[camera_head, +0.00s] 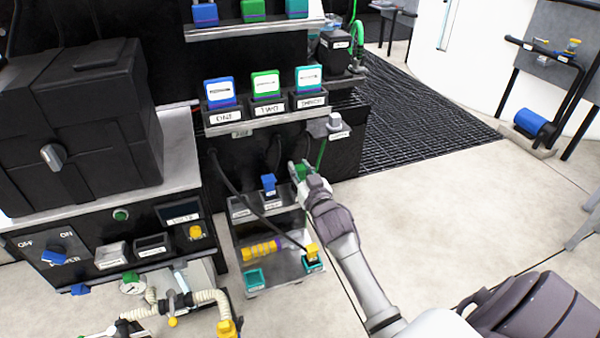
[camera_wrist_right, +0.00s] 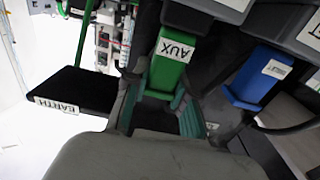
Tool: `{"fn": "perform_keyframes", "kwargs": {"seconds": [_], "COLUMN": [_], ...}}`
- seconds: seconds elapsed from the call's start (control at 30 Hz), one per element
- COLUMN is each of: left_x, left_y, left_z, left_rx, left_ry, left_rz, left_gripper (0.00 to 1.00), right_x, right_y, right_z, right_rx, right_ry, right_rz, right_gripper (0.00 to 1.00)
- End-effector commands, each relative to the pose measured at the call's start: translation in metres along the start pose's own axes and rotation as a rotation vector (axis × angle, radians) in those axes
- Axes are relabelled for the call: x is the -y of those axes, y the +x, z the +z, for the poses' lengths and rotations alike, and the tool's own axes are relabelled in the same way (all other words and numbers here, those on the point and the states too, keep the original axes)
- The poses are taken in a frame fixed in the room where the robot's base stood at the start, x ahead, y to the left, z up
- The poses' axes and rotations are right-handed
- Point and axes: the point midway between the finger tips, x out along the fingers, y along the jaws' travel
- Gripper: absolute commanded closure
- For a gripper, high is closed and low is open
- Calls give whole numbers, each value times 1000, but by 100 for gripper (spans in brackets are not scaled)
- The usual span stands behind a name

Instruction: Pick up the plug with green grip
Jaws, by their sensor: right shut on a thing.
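The plug with the green grip (camera_wrist_right: 169,68), labelled AUX, sits between the fingers of my right gripper (camera_wrist_right: 160,115) in the right wrist view. The fingers are shut on it, one on each side. In the head view, my right gripper (camera_head: 298,172) is at the back right of the small grey cart, and only a little of the green grip (camera_head: 302,170) shows between its fingers. I cannot tell whether the plug is still seated, as its lower end is hidden. My left gripper is not in view.
A blue-gripped plug (camera_head: 268,183) stands left of the gripper, also seen in the right wrist view (camera_wrist_right: 256,82). A yellow plug (camera_head: 312,252) with a black cable is at the cart's front. A black EARTH ledge (camera_wrist_right: 75,90) is nearby. Floor at right is clear.

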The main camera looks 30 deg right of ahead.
Motion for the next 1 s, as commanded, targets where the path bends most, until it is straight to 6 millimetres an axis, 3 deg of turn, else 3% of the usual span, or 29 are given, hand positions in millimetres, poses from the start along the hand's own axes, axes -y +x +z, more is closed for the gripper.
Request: {"fn": "perform_keyframes", "kwargs": {"seconds": [0.2, 0.53, 0.73, 1.0], "left_x": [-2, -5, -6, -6], "left_y": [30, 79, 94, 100], "left_z": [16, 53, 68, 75], "left_rx": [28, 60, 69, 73], "left_ry": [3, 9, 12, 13], "left_rz": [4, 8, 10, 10], "left_gripper": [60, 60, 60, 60], "right_x": [-1, -42, -58, -64], "right_y": [-1, -64, -88, -98], "right_z": [-37, -77, -93, -99], "right_rx": [-5, 0, 0, -1], "right_ry": [-2, -5, -3, 0], "right_rz": [0, 0, 0, -1], "right_gripper": [100, 100, 100, 100]}}
